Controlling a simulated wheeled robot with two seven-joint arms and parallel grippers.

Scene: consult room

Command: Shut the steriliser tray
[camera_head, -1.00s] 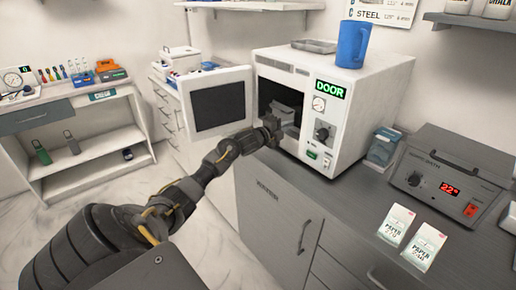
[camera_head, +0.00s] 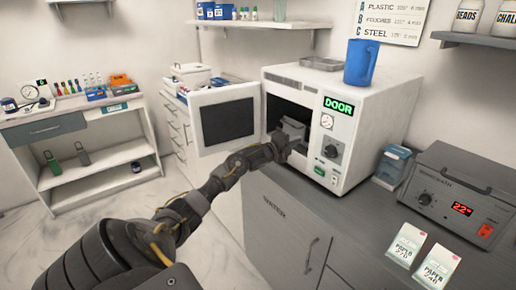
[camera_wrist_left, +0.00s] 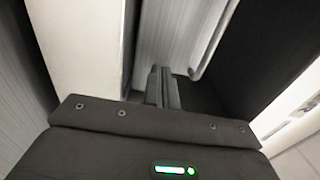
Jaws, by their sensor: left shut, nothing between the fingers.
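The steriliser (camera_head: 365,112) is a white box on the grey counter, with a green "DOOR" display and a knob. Its door (camera_head: 226,118) with a dark window stands wide open to the left. A grey tray-like part (camera_head: 292,128) shows inside the dark chamber, partly hidden by my gripper. My left gripper (camera_head: 289,144) is at the chamber mouth, just in front of that part. In the left wrist view its fingers (camera_wrist_left: 163,88) are together and empty. A bent metal rod (camera_wrist_left: 215,42) shows beyond them, beside a ribbed pale surface. My right gripper is out of view.
The open door stands close to my left forearm.

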